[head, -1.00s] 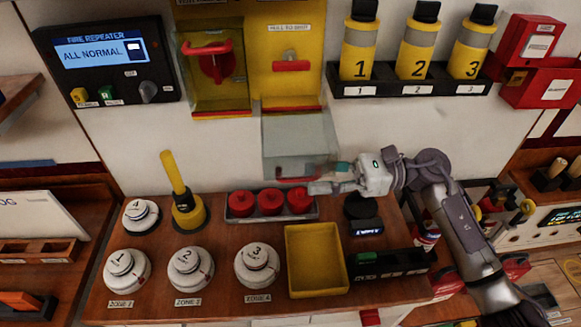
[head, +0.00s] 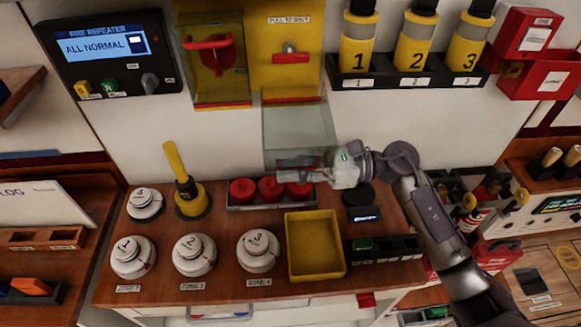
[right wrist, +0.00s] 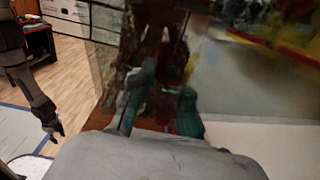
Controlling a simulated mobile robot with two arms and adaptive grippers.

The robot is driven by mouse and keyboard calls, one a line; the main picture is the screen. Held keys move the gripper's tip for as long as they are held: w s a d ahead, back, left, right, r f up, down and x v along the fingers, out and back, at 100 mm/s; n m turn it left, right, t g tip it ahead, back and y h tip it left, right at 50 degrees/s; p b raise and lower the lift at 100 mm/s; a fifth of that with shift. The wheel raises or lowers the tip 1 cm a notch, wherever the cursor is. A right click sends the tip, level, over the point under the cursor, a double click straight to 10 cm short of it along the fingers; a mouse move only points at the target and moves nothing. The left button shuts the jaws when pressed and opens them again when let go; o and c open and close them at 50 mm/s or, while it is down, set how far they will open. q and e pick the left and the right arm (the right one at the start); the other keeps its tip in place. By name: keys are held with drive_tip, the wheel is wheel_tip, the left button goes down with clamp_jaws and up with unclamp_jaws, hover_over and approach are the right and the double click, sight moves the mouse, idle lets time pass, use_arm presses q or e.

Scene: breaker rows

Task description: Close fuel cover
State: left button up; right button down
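The fuel cover is a clear flap (head: 298,122) that hangs open below the yellow panel (head: 266,70) with the red pull handle (head: 290,57). My right gripper (head: 285,172) reaches in from the right and lies across the cover's lower edge, hiding the red grip there. In the right wrist view its teal-padded fingers (right wrist: 160,112) stand a little apart, with something dark and red between them. I cannot tell whether they hold the grip. A dark grey arm at the left of that view seems to be mine, with its left gripper (right wrist: 52,128) low.
Red mushroom buttons (head: 270,188) sit on the bench just below my right gripper. A yellow tray (head: 315,268), white detectors (head: 193,255) and a yellow lever (head: 175,165) stand around. Yellow bottles (head: 412,50) are racked above right. A clear-covered red handle (head: 212,60) is at upper left.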

sight(291, 149)
drive_tip(key=shift+r, duration=0.1)
idle(0.3)
drive_tip(key=r, duration=0.2)
drive_tip(key=r+m, duration=0.1)
drive_tip(key=r, duration=0.1)
drive_tip(key=s+r+m+b, duration=0.1)
drive_tip(key=r, duration=0.1)
drive_tip(key=shift+r, duration=0.2)
drive_tip(key=shift+w+r+m+p, duration=0.1)
drive_tip(key=shift+r+m+p, duration=0.5)
drive_tip(key=shift+r+m, duration=0.6)
drive_tip(key=shift+r, duration=0.1)
drive_tip(key=c, duration=1.2)
unclamp_jaws()
drive_tip(key=d, duration=1.2)
